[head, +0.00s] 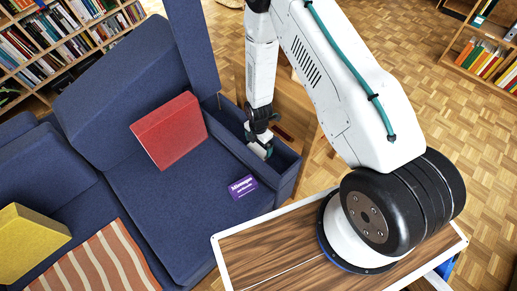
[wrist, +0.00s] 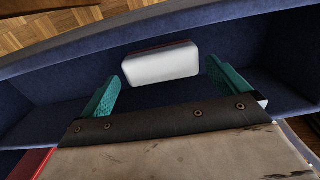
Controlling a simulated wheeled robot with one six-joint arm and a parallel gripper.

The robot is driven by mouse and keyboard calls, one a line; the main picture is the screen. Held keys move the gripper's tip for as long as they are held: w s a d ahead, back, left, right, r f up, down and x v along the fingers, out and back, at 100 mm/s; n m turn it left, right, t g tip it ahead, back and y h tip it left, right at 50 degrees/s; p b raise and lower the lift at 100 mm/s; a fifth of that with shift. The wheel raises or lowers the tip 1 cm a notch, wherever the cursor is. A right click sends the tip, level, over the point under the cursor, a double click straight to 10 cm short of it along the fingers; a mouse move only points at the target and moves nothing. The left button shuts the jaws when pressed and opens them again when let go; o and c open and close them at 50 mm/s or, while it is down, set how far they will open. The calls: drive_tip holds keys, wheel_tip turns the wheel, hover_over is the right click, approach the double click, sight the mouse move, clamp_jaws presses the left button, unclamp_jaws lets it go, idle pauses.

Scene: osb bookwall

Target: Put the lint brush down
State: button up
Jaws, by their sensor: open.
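The lint brush (wrist: 160,65) appears to be the pale, rounded pad with a thin reddish edge in the wrist view. It is in the blue trough-like compartment (wrist: 270,85) of the sofa arm, near its far wall. In the head view a small reddish-brown piece (head: 283,132), perhaps the same brush, shows beside my gripper (head: 262,148). My gripper is open, its teal fingers (wrist: 164,88) apart, reaching down into the compartment. The brush lies ahead of and between the fingertips, with visible gaps on both sides. Whether it rests on the floor or leans on the wall is unclear.
A blue sofa (head: 165,195) holds a red cushion (head: 169,131), a yellow cushion (head: 30,243), a striped cloth (head: 97,262) and a purple packet (head: 242,187). A raised blue panel (head: 191,45) stands behind the compartment. Bookshelves (head: 60,42) line the back; parquet floor (head: 440,75) is clear at right.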

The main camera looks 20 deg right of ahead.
wheel_tip(320, 180, up, 8)
wheel_tip(320, 180, up, 17)
drive_tip(key=m, duration=0.5)
hover_over(258, 148)
drive_tip(key=s+d+r+m, duration=0.1)
drive_tip(key=s+r+m, duration=0.15)
drive_tip(key=r, duration=0.45)
drive_tip(key=s+d+r+m, duration=0.1)
drive_tip(key=s+r+m, duration=0.15)
drive_tip(key=r, duration=0.35)
drive_tip(key=s+r+m, duration=0.6)
drive_tip(key=s+r, duration=0.3)
drive_tip(key=s, duration=0.3)
drive_tip(key=s+d+r+m+t, duration=0.1)
drive_tip(key=s+r+m, duration=0.5)
drive_tip(key=s, duration=0.6)
drive_tip(key=shift+s+r+m, duration=0.15)
drive_tip(key=shift+r+m, duration=0.15)
drive_tip(key=shift+r, duration=1.1)
drive_tip(key=shift+d, duration=0.1)
